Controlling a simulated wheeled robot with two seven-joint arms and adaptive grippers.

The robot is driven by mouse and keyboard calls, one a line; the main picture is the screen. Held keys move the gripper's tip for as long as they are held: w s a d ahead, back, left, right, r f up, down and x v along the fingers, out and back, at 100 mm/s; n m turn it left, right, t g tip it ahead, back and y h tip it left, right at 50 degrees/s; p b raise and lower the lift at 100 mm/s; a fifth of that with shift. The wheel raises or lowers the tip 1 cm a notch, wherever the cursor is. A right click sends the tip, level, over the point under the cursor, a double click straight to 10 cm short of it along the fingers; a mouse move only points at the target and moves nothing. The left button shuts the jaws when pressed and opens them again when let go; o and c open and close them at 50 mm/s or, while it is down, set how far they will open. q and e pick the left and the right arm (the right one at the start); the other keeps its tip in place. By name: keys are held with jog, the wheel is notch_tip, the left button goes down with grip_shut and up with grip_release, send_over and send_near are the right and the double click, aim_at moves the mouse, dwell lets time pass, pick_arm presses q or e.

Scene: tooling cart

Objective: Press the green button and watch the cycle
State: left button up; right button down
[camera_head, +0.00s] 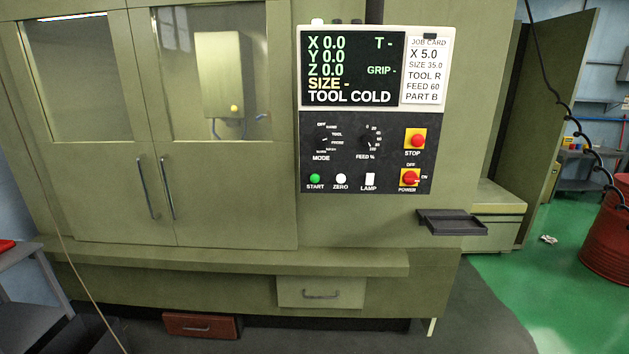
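The green START button (315,178) is at the lower left of the black control panel (345,155) on the machine's front. Above it the display (352,70) reads X 0.0, Y 0.0, Z 0.0, T -, GRIP -, SIZE - and TOOL COLD. A job card (426,70) beside it lists X 5.0, SIZE 35.0, TOOL R, FEED 60, PART B. The panel also has a MODE knob (322,140), a FEED % knob (368,139), a white ZERO button (341,179), a LAMP switch (370,180), a red STOP button (415,140) and a red POWER switch (410,178). Neither gripper shows.
The machine's double doors (220,190) with windows and handles are closed. A small dark tray (452,222) juts out at the right below the panel. A drawer (320,292) is below the ledge (230,260). A red barrel (607,235) stands on the green floor at the right.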

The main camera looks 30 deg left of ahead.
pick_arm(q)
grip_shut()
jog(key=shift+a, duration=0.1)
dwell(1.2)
